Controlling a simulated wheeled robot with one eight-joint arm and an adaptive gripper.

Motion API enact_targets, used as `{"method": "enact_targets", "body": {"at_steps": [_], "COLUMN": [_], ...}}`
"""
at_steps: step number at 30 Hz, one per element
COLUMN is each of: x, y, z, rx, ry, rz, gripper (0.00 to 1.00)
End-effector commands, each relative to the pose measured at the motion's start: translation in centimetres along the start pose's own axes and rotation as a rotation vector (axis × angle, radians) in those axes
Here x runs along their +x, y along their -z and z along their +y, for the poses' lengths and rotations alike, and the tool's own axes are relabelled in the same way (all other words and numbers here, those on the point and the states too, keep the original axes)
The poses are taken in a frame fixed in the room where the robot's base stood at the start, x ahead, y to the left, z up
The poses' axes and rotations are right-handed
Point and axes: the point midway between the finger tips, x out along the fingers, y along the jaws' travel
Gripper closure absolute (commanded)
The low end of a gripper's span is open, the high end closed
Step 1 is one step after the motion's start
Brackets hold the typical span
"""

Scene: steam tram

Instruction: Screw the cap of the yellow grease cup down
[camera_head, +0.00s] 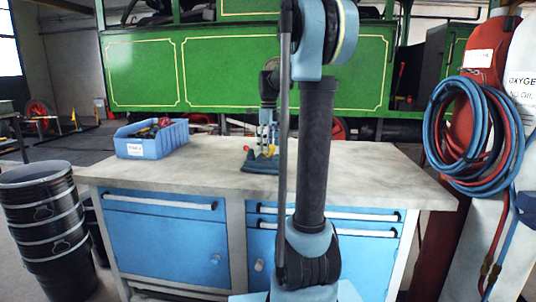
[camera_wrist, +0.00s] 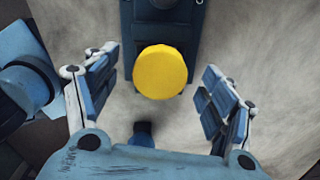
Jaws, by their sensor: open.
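The yellow grease cup's round cap (camera_wrist: 161,72) lies between and slightly beyond my open fingers in the wrist view, seen from above. It stands on a dark blue-green base (camera_wrist: 127,30), and a bit of yellow (camera_head: 271,150) shows in the head view under my gripper. My gripper (camera_head: 267,140) is pointed down over the base on the workbench. In the wrist view its fingers (camera_wrist: 155,95) are spread wide on the left and right, with gaps to the cap on both sides. The cup's body below the cap is hidden.
A red knob (camera_head: 247,148) stands at the base's left. A blue bin (camera_head: 151,138) of small parts sits at the left of the grey workbench top (camera_head: 340,175). The bench is clear to the right.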

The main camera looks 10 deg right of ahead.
Motion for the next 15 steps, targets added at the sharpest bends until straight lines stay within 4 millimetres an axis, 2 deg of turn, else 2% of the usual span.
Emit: {"method": "enact_targets", "body": {"at_steps": [5, 15], "x": [-0.2, -2.2], "y": [0.0, 0.0], "z": [0.0, 0.0], "rx": [0.000, 0.000], "ry": [0.000, 0.000], "rz": [0.000, 0.000], "gripper": [0.24, 0.24]}}
